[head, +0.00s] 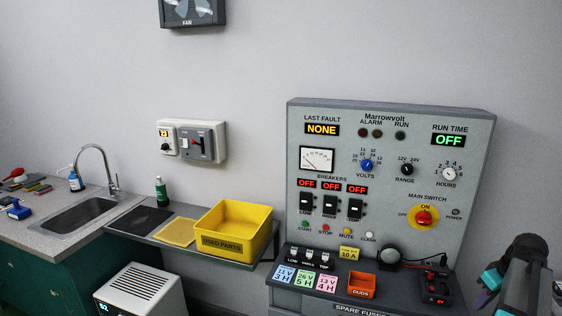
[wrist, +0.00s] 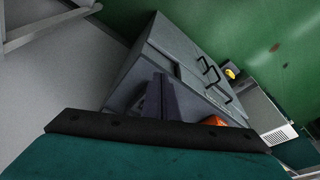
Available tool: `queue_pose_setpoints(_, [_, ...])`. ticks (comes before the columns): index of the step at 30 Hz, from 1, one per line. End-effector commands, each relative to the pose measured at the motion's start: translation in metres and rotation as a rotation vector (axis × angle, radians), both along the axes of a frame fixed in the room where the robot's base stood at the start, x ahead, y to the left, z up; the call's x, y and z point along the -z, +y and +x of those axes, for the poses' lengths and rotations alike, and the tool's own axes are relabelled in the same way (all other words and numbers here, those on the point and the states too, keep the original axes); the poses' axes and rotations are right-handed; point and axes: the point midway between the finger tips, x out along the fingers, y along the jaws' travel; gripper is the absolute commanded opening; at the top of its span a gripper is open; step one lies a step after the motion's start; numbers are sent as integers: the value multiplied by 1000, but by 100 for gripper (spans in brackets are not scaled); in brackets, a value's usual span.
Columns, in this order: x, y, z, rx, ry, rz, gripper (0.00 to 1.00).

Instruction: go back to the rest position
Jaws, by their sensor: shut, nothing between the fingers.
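My gripper (wrist: 155,128) shows in the wrist view as a teal body with a dark edge across the bottom. It is shut and holds nothing. In the head view only part of my arm shows, dark with teal bands, at the lower right edge beside the panel. The grey control panel (head: 470,150) stands just left of my arm, with its main switch (head: 424,217), breakers and dials. The run time display reads OFF and the last fault display reads NONE.
An orange duds bin (head: 361,286), coloured cards and a black-and-red tester (head: 435,287) sit on the panel's ledge. A yellow used parts bin (head: 233,230) is on the shelf left of it. A white vented box (head: 141,290) stands below. The sink (head: 82,215) is far left.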

Motion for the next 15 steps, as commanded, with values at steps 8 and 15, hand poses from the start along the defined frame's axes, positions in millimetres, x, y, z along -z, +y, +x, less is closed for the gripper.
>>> queue_pose_setpoints(8, [15,25,19,-46,12,12,0])
queue_pose_setpoints(15, [48,61,38,-102,42,42,0])
